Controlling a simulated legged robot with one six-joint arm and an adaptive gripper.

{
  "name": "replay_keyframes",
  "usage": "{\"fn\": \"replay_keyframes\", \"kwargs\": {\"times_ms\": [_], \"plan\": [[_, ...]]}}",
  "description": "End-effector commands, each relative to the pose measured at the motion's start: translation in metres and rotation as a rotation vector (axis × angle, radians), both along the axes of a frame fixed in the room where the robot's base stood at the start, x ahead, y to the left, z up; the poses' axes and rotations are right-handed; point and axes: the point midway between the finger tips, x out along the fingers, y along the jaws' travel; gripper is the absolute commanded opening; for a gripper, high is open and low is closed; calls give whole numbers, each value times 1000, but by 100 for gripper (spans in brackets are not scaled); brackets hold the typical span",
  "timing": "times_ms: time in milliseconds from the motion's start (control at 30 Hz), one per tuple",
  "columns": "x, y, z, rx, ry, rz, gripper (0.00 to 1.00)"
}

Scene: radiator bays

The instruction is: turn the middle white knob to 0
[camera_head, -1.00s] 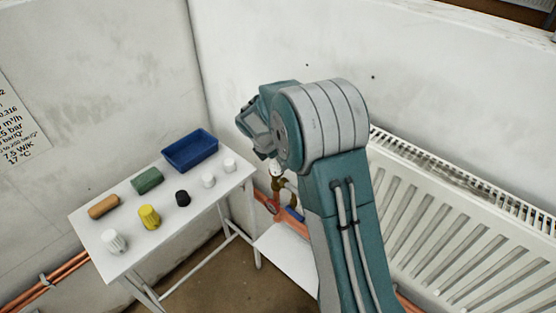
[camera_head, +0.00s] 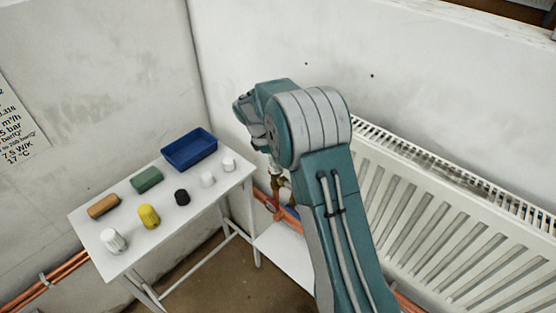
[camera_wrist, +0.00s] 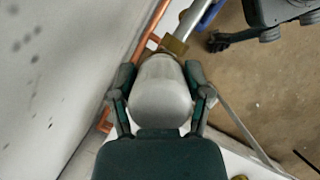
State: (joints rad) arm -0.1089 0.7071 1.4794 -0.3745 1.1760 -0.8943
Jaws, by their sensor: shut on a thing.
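In the wrist view a white knob (camera_wrist: 163,92) with a rounded end sits on a brass valve fitting (camera_wrist: 175,45). My gripper (camera_wrist: 160,78) has one dark green finger on each side of the knob and is shut on it. The knob's scale and pointer cannot be read. Whether it is the middle one of several cannot be told. In the head view the brass valve (camera_head: 275,183) shows just below my wrist, which hides most of the knob and my fingertips.
A white radiator (camera_head: 450,220) hangs on the wall at the right. Copper pipes (camera_wrist: 145,45) run close along the wall.

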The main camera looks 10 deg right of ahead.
Motion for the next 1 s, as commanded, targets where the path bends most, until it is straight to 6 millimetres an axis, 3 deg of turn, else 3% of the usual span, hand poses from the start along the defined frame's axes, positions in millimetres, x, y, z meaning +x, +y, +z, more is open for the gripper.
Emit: {"fn": "replay_keyframes", "kwargs": {"times_ms": [1000], "plan": [[-2, 5, -2, 3, -3, -768, 15]]}}
